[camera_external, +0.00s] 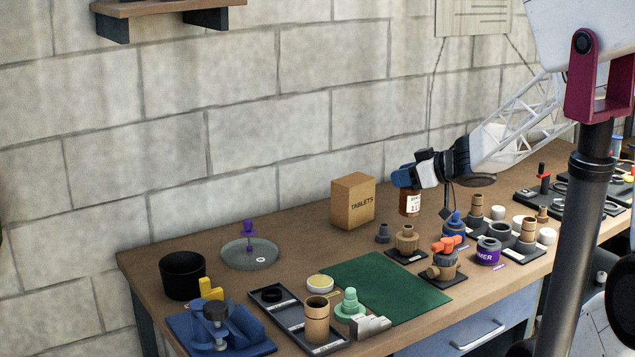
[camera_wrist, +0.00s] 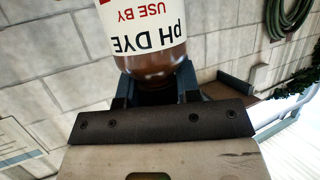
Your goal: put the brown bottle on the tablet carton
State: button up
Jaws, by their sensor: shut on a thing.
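The brown bottle (camera_external: 410,203) has a white label that reads "pH DYE" and "USE BY" in the wrist view (camera_wrist: 143,35). My gripper (camera_external: 407,178) is shut on the bottle, with a finger on each side of it in the wrist view (camera_wrist: 157,88). The bottle looks about upright beside the carton, to its right. I cannot tell whether its base touches the bench. The tablet carton (camera_external: 353,203) is a tan box marked "TABLETS", standing upright on the bench. Its top shows no object on it.
The wooden bench (camera_external: 300,257) runs along a block wall. A green mat (camera_external: 385,287) lies in front of the carton. Fittings, including a grey-brown one (camera_external: 407,240) and a purple tub (camera_external: 489,252), stand to the right. A round grey dish (camera_external: 250,255) is at left.

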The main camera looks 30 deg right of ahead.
jog(key=w+d, duration=0.3)
jog(key=w, duration=0.5)
jog(key=w+d+n+g+y, duration=0.1)
jog(key=w+d, duration=0.2)
jog(key=w, duration=0.5)
jog(key=shift+w+r+n, duration=0.3)
jog(key=shift+w+r, duration=0.1)
jog(key=shift+r, duration=0.05)
jog(key=w+d+f, duration=0.1)
jog(key=w+d, duration=0.1)
jog(key=w, duration=1.3)
jog(key=shift+w+d+f, duration=0.2)
jog(key=shift+w, duration=0.2)
jog(key=shift+f, duration=1.8)
jog(key=shift+f, duration=0.15)
jog(key=o, duration=1)
